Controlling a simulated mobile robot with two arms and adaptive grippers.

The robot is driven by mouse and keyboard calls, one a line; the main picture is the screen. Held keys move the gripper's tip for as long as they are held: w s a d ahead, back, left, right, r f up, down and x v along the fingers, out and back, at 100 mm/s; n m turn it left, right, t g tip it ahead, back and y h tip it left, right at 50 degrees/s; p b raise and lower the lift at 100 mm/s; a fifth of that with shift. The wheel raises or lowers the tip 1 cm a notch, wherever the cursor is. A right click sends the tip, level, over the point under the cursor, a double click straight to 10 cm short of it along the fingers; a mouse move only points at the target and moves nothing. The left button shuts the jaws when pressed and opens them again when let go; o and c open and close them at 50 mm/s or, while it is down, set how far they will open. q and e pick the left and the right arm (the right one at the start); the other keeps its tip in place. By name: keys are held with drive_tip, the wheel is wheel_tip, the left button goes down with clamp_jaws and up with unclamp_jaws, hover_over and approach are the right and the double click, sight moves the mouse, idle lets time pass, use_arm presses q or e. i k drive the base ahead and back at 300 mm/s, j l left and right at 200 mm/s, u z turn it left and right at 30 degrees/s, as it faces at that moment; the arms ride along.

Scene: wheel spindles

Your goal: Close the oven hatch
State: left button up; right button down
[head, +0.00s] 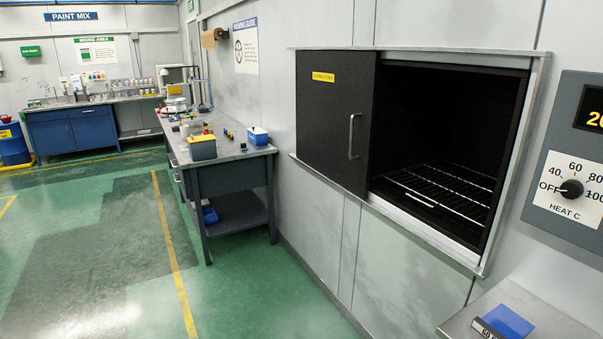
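The oven hatch (336,128) is a black sliding panel with a yellow label and a vertical metal handle (352,136) near its right edge. It covers the left part of the oven opening. The right part of the oven (447,130) is open, showing a dark inside with a wire rack (440,190). A light metal frame (420,232) runs around the opening. Neither of my grippers shows in the head view.
A control panel with a heat dial (571,189) is on the wall at the right. A metal surface (545,310) with a blue item is below it. A workbench (225,158) stands left of the oven along the wall. The green floor (240,290) before the oven is clear.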

sight(337, 90)
drive_tip(key=i+j+u, duration=0.2)
drive_tip(key=i, duration=0.75)
drive_tip(key=i+j+u, duration=0.2)
drive_tip(key=i, duration=0.75)
